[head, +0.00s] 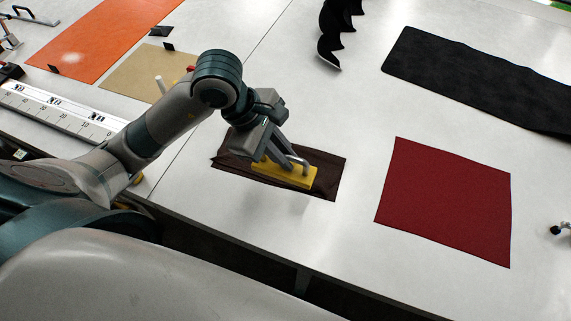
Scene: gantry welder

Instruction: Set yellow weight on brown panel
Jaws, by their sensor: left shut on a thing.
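The yellow weight (284,176) is a flat bar with a grey handle on top. It is over the brown panel (328,178), a dark brown cloth-like piece on the white table. I cannot tell whether the weight touches the panel or is slightly above it. My left gripper (286,162) reaches down from the upper left and is shut on the weight's handle. The arm and gripper hide the panel's upper left part. My right gripper is not in view.
A dark red panel (446,203) lies to the right. A black cloth (480,80) and a black spiral piece (330,40) lie farther back. Orange (105,38) and tan (146,70) panels and a white ruler (60,109) are at the left. The table's front edge runs below the brown panel.

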